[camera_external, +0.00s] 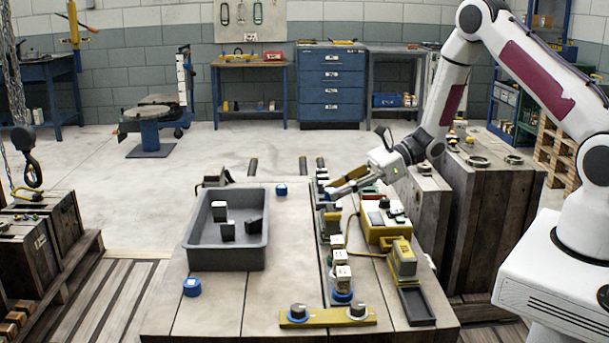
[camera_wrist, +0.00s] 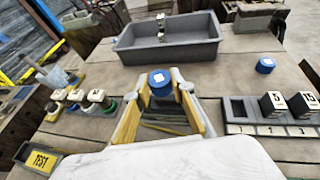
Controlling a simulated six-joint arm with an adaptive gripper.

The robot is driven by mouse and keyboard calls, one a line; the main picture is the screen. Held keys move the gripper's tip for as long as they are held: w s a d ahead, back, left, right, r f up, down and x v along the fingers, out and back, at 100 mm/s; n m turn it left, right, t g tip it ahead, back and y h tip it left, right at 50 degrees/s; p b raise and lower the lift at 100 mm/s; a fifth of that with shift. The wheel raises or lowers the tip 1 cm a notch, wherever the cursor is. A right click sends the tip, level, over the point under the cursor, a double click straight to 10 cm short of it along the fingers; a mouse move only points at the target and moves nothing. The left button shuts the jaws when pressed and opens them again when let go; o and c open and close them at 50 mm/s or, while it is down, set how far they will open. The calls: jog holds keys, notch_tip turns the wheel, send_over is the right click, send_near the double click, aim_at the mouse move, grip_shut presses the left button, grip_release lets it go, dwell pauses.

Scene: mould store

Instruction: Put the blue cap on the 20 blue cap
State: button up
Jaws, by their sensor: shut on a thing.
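My gripper (camera_wrist: 159,80) is shut on a blue cap (camera_wrist: 158,82) with a white square on its top, seen between the fingertips in the wrist view. In the external view my gripper (camera_external: 328,191) is over the row of blocks on the table's right half, and the held cap is hard to make out. Another blue cap (camera_external: 191,287) stands at the table's front left. No label reading 20 is legible.
A grey tray (camera_external: 222,257) holds several dark blocks. White-topped pieces (camera_external: 342,283) with coloured rings stand in a row. A numbered rack (camera_wrist: 238,128) holds blocks marked 5 and 15. A yellow plate (camera_external: 328,319) with two knobs lies at the front.

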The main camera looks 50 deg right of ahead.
jog(key=s+d, duration=0.1)
jog(key=s, duration=0.1)
jog(key=s+d+r, duration=0.1)
jog(key=s, duration=0.2)
jog(key=s+d+r, duration=0.1)
jog(key=s, duration=0.2)
jog(key=shift+d+r, duration=0.25)
jog(key=shift+m+t+h, duration=0.3)
jog(key=shift+m+t, duration=0.1)
jog(key=shift+s+d+r, duration=0.25)
jog(key=shift+d, duration=0.5)
jog(key=shift+s+d+r, duration=0.2)
jog(key=shift+d+r, duration=0.05)
jog(key=shift+d, duration=0.55)
jog(key=shift+s+d+r, duration=0.25)
jog(key=shift+d, duration=0.5)
jog(key=shift+a, duration=0.1)
